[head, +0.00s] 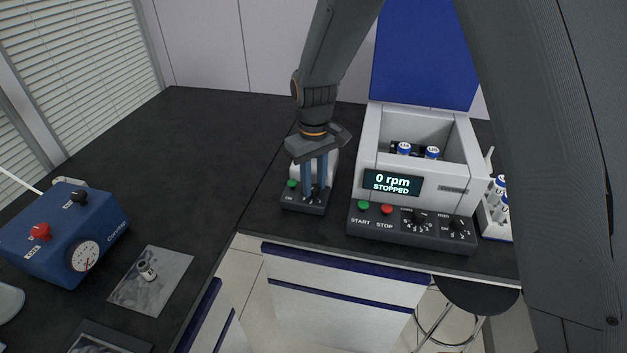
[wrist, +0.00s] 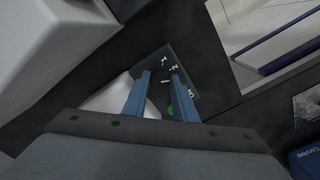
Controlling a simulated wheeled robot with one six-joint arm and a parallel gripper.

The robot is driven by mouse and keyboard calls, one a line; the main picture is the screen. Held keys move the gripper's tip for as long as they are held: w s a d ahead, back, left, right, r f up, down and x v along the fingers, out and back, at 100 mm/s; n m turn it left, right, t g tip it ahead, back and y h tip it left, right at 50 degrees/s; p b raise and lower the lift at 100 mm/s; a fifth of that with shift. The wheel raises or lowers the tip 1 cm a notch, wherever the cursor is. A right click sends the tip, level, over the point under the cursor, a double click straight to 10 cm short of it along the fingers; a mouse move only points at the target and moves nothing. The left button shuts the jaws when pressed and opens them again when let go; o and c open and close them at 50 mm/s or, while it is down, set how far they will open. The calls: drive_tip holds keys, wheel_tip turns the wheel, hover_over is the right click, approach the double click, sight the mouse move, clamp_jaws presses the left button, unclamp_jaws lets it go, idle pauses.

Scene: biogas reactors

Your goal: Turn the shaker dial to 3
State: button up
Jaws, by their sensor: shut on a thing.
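The shaker (head: 304,199) is a small device with a dark sloped front panel, near the bench's front edge in the head view. A green button sits on the panel's left side, and the dial is at its right. My gripper (head: 315,192) points down over the panel, its blue fingers shut on the dial (head: 316,190). In the wrist view my gripper (wrist: 160,90) reaches to the dark panel (wrist: 178,62), where white scale marks show past the fingertips. The fingers hide most of the dial, and I cannot tell which number it points to.
Close on the right stands a centrifuge (head: 413,185) with its blue lid up, its display reading 0 rpm STOPPED. A rack of tubes (head: 497,215) is beyond it. A blue pump-like box (head: 62,235) and a vial on a pad (head: 168,285) are at left. The bench's back left is clear.

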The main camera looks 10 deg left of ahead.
sight(314, 187)
drive_tip(key=shift+r+m+p, duration=0.1)
drive_tip(key=shift+m+p, duration=0.3)
drive_tip(key=shift+m, duration=1.9)
drive_tip(key=o, duration=1)
drive_tip(key=shift+o, duration=0.2)
drive_tip(key=shift+r+b, duration=1.1)
drive_tip(key=shift+r, duration=2.75)
